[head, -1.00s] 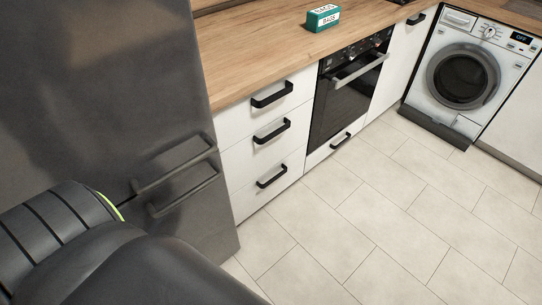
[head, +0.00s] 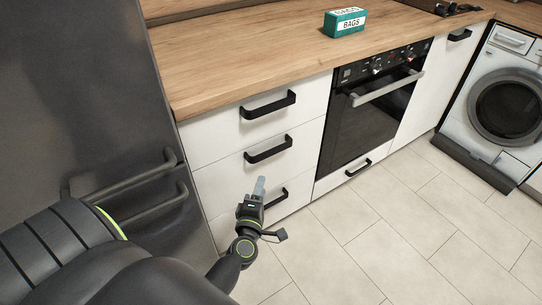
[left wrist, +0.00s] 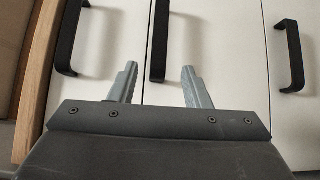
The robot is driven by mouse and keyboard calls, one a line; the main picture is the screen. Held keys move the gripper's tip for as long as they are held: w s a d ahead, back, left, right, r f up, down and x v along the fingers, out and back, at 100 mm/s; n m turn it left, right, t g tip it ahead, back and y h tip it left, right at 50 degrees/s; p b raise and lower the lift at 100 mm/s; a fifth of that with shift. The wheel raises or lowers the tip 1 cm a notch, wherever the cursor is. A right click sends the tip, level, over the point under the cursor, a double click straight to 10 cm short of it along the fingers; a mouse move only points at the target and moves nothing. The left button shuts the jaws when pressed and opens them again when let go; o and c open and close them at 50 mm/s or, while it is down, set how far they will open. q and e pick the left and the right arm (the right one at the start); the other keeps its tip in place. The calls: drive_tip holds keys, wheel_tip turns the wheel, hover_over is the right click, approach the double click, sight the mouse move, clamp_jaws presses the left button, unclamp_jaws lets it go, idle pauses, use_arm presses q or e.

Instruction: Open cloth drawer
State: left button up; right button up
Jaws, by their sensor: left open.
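A white unit has three stacked drawers: top (head: 215,140), middle (head: 222,178) and bottom (head: 302,188). All are closed, and no label shows which is the cloth drawer. Each has a black bar handle: top (head: 268,105), middle (head: 268,149) and bottom (head: 278,197), the last partly hidden by my gripper. My left gripper (head: 260,185) is open and empty in front of the lower drawers. In the left wrist view, turned sideways, its fingers (left wrist: 159,68) point at the drawer fronts, near the middle handle (left wrist: 159,40). My right gripper is not in view.
A dark fridge (head: 90,100) with two bar handles stands close on the left. An oven (head: 375,105) and a washing machine (head: 505,105) are to the right. A green box (head: 344,23) marked BAGS sits on the wooden worktop (head: 235,55). The tiled floor (head: 400,225) is clear.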

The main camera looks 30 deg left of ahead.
use_arm(q)
approach(272, 153)
drive_tip(key=w, duration=0.2)
drive_tip(key=x, duration=0.3)
drive_tip(key=b+x, duration=0.1)
drive_tip(key=x, duration=0.2)
drive_tip(key=shift+a, duration=0.5)
drive_tip(key=shift+w+a, duration=0.1)
drive_tip(key=shift+w, duration=0.25)
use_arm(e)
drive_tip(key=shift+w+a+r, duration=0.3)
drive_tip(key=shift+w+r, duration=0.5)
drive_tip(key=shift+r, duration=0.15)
use_arm(q)
clamp_jaws()
